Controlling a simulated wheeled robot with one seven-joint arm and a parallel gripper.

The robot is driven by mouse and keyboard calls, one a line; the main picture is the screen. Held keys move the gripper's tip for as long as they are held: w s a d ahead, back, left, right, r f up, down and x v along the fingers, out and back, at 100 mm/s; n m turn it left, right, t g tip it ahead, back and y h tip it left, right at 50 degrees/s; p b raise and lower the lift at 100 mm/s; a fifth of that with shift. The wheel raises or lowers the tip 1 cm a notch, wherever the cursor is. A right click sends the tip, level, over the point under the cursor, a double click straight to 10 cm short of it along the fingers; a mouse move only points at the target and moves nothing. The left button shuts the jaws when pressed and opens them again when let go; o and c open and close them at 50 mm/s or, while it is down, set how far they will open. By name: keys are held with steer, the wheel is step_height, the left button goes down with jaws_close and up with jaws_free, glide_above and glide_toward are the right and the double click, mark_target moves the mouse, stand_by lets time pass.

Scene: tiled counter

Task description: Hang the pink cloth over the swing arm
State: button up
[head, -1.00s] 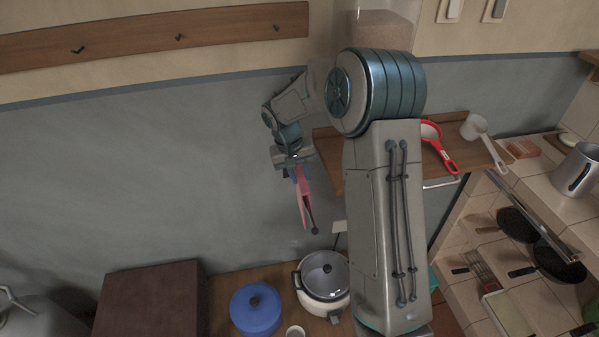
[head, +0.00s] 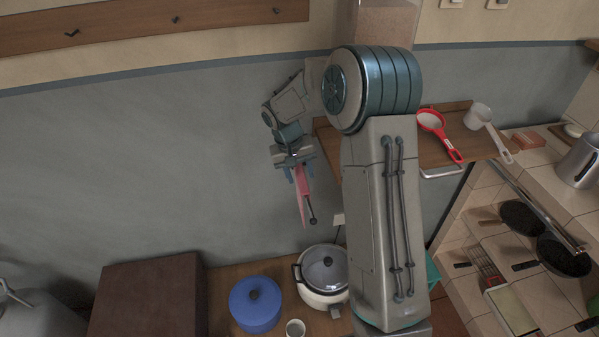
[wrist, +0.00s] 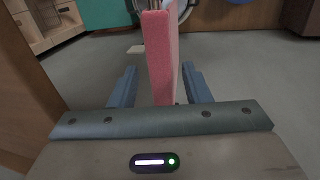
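The pink cloth (head: 303,197) hangs as a narrow upright strip below my gripper (head: 299,175) in the head view. In the wrist view the cloth (wrist: 158,58) stands between the two blue fingers of my gripper (wrist: 160,80). The fingers are apart, with a gap showing beside the cloth, clearest on the left. A thin dark rod with a round black knob (head: 313,220), which looks like the swing arm's end, shows at the cloth's lower end. Metal rods (wrist: 166,5) show at the cloth's far end in the wrist view. How the cloth lies over the arm is hidden.
A white cooker (head: 323,276), a blue pot (head: 255,304) and a small cup (head: 295,328) stand below. A wooden shelf (head: 376,152) holds a red strainer (head: 434,125) behind my arm. A brown box (head: 150,300) stands lower left. The wall area left of my gripper is clear.

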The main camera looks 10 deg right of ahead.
steer(key=shift+r, duration=0.1)
steer(key=v, duration=1.2)
steer(key=s+d+r+t, duration=0.1)
steer(key=s+r, duration=0.1)
steer(key=s, duration=0.5)
steer(key=s+d+r, duration=0.1)
steer(key=s+r, duration=0.2)
steer(key=s, duration=0.4)
steer(key=s+f+y, duration=0.1)
steer(key=s, duration=0.3)
steer(key=s+f+t, duration=0.1)
steer(key=s, duration=0.4)
steer(key=s+d+f+y, duration=0.1)
steer(key=s+f, duration=0.1)
steer(key=s, duration=0.3)
steer(key=shift+s+t+y, duration=0.2)
steer(key=shift+t+y, duration=0.1)
steer(key=shift+t, duration=0.1)
steer(key=shift+d, duration=0.1)
